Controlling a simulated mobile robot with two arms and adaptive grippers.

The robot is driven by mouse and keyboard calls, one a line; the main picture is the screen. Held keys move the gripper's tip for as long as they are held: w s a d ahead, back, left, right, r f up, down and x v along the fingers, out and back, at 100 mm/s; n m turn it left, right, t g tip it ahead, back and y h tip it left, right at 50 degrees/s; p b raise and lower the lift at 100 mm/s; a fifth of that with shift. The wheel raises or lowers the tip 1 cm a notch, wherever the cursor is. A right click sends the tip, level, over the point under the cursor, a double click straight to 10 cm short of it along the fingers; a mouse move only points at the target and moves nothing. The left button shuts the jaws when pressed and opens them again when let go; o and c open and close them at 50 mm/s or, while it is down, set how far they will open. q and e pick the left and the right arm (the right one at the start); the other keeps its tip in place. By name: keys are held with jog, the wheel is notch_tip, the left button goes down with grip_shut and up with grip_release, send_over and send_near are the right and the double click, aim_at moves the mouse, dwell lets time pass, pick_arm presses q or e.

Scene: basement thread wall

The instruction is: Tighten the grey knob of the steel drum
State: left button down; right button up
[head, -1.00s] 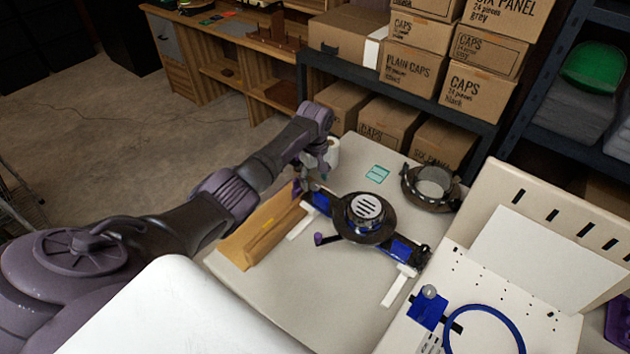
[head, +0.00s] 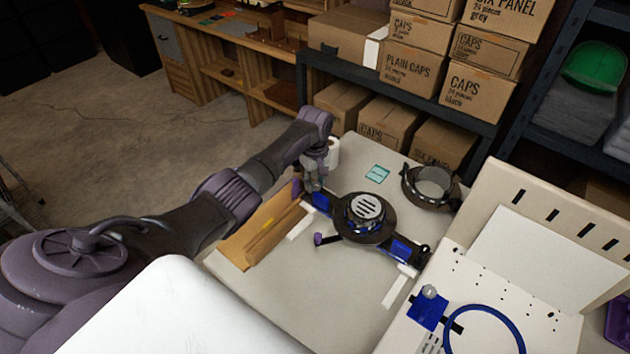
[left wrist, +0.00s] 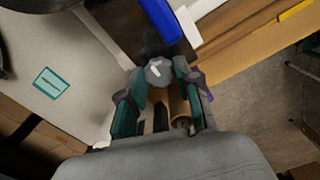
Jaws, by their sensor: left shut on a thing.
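The grey knob (left wrist: 158,71) is round with a white mark on its top. It sits between the two teal fingertips of my left gripper (left wrist: 160,76) in the left wrist view, and the gripper is shut on it. In the head view my left gripper (head: 312,187) reaches down at the far left end of a blue bar (head: 401,247); the knob is hidden there. A dark round drum with a slotted light disc (head: 368,208) sits midway along this bar. My right gripper is not in view.
A brown cardboard piece (head: 262,226) lies left of the bar. A white roll (head: 333,152) stands behind the gripper. A teal card (head: 377,174) and a dark ring-shaped holder (head: 431,187) lie farther back.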

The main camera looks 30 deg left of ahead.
pick_arm(q)
jog(key=shift+m, duration=0.3)
jog(key=m+p, duration=0.1)
jog(key=m, duration=0.2)
jog(key=shift+r+p, duration=0.1)
jog(key=shift+p, duration=0.2)
jog(key=m+p, duration=0.1)
jog(key=m, duration=1.2)
jog(key=shift+m, duration=0.3)
jog(key=c, duration=0.8)
grip_release()
